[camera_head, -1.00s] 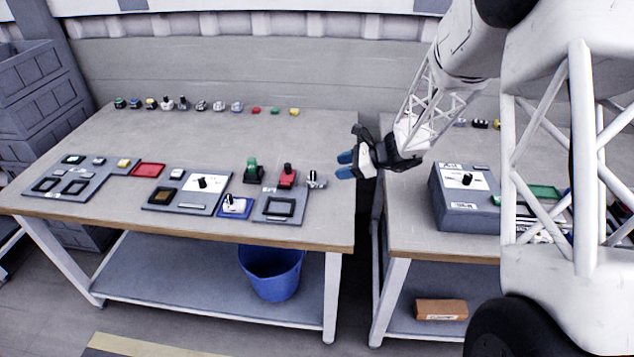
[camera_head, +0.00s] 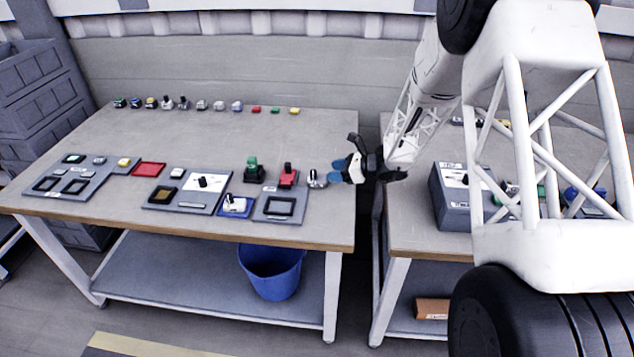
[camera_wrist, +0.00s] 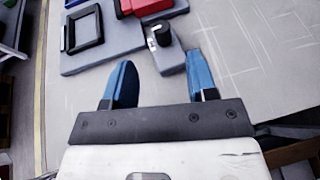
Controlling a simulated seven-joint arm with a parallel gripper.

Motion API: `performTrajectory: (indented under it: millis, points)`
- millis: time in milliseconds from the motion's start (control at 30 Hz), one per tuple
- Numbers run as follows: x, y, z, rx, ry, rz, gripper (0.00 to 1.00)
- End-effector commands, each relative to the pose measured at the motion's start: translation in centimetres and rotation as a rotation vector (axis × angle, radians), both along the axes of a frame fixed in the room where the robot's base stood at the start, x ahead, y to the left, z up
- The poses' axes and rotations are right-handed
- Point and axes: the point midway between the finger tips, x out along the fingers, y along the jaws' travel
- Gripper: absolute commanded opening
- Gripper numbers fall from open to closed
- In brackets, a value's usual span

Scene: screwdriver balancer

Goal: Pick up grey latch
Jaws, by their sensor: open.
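The grey latch (camera_head: 316,180) is a small grey piece with a black knob. It lies on the left table near its right edge, beside a red-topped switch. My gripper (camera_head: 339,171) is open, its blue fingers pointing left, just to the right of the latch. In the wrist view the latch (camera_wrist: 164,50) sits just ahead of the gap between the two blue fingertips (camera_wrist: 158,75). Nothing is between the fingers. Whether the fingertips touch the latch or how high they are above the table cannot be told exactly.
A green switch (camera_head: 253,170) is further left. The table (camera_head: 318,142) is clear behind the latch. A grey box (camera_head: 449,205) stands on the right table.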

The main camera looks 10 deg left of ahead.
Motion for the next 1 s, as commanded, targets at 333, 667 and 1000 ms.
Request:
performTrajectory:
  millis: [333,667,1000]
  points:
    - [0.3,1.3,-0.6,-0.001,0.000,-0.001,0.52]
    - [0.4,1.9,-0.8,-0.001,-0.001,0.000,0.52]
    - [1.2,5.2,-2.0,0.000,-0.001,0.002,0.52]
